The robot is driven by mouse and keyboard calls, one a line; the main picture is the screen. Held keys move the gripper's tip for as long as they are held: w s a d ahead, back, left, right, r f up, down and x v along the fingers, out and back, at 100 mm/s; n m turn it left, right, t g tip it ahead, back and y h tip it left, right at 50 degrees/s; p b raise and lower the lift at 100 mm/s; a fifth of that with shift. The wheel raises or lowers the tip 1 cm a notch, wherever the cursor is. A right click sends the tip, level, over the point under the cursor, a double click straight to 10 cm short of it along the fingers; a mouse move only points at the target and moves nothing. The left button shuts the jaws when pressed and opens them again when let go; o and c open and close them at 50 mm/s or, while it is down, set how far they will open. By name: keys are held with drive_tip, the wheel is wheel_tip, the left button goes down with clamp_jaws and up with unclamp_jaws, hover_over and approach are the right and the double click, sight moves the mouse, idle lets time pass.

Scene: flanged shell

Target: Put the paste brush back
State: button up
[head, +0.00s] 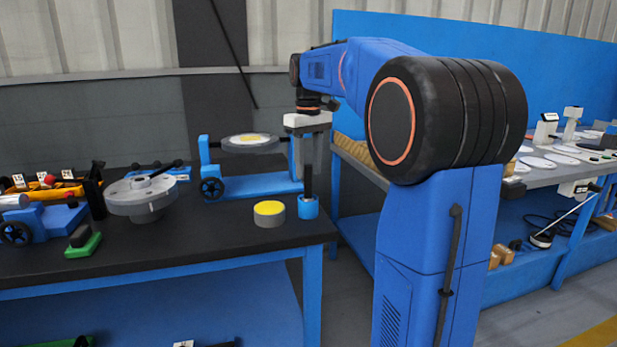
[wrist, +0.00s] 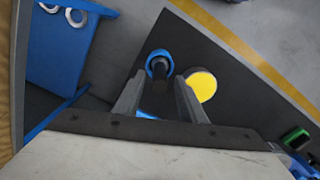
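The paste brush (head: 308,181) shows as a dark upright handle standing in a small blue cup (head: 308,208) near the bench's right front corner. In the wrist view the dark handle (wrist: 159,78) rises from the blue cup, and its lower end is hidden inside. My gripper (head: 308,170) points down above the cup. Its two fingers (wrist: 160,82) are apart in the wrist view, with the handle seen in the gap and space on both sides. A round tin with a yellow top (head: 269,212) stands just left of the cup; it also shows in the wrist view (wrist: 201,86).
A blue stand with a wheel and round plate (head: 262,184) is behind the cup. A grey flanged shell (head: 141,198) sits further left, near a green-based block (head: 83,243). A second bench (head: 560,172) stands right. The bench front between shell and tin is clear.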

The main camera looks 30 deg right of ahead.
wheel_tip(320, 180, up, 8)
drive_tip(key=shift+r, duration=0.15)
drive_tip(key=s+a+f+t, duration=0.1)
drive_tip(key=s+a+f, duration=0.4)
drive_tip(key=s+f, duration=0.4)
drive_tip(key=s+a+f+t, duration=0.2)
drive_tip(key=s+a+f, duration=0.3)
drive_tip(key=s+f, duration=0.4)
drive_tip(key=s+a+f+m+t, duration=0.1)
drive_tip(key=s+a+f, duration=0.4)
drive_tip(key=s+f, duration=0.5)
drive_tip(key=shift+s+a+t, duration=0.4)
drive_tip(key=shift+s, duration=0.6)
